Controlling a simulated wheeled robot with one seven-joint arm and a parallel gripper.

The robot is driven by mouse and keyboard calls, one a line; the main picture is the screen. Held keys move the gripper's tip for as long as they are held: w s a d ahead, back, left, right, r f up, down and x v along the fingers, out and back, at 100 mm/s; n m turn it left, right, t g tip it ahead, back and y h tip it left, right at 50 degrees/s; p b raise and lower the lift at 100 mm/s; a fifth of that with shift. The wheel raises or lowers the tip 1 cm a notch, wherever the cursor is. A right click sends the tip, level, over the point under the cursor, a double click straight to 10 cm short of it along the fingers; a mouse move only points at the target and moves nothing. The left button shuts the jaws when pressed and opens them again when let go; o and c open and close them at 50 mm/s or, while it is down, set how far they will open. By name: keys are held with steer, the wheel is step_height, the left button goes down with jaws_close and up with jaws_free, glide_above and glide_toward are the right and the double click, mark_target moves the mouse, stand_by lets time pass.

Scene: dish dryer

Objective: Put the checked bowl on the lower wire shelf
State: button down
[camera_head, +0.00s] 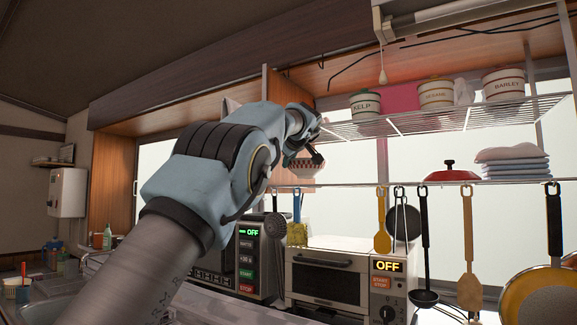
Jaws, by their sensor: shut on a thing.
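The checked bowl (308,171) is a small white bowl with a dark checked band near its rim. My gripper (306,158) is shut on its rim, and the arm and wrist hide part of the gripper. The bowl looks roughly upright. It appears just above the left end of the lower wire shelf (352,185), which shows almost edge-on as a thin line. I cannot tell whether the bowl is over the shelf or in front of it, or whether they touch.
A red lid (451,172) and folded cloths (512,163) occupy the lower shelf's right part; its middle looks clear. The upper wire shelf (440,119) holds labelled canisters close above. Utensils, including a yellow spatula (382,235), hang below. A toaster oven (328,275) stands underneath.

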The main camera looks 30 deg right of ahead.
steer(key=shift+f, duration=0.9)
steer(key=c, duration=0.9)
jaws_free()
steer(key=shift+s, duration=0.1)
